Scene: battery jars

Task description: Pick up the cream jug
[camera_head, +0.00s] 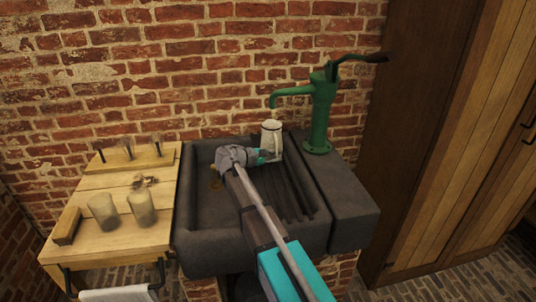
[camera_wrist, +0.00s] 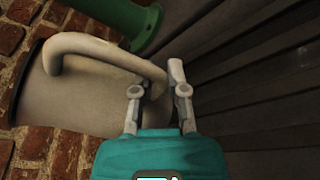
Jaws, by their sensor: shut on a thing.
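The cream jug (camera_head: 271,138) is upright at the back of the dark stone sink, below the green pump's spout. In the wrist view its pale body (camera_wrist: 85,88) fills the left side, and its curved handle (camera_wrist: 100,48) runs between my fingers. My gripper (camera_head: 265,157) reaches the jug from the front, and in the wrist view its two fingers (camera_wrist: 160,88) are shut on the handle. The jug's base is partly hidden by my gripper in the head view, so I cannot tell whether it touches the sink.
The green hand pump (camera_head: 320,112) stands on the stone ledge just right of the jug. The ribbed stone sink (camera_head: 215,240) lies under my arm. A wooden table (camera_head: 120,243) at left holds two jars (camera_head: 142,207) and a wooden block (camera_head: 66,226). A brick wall is close behind.

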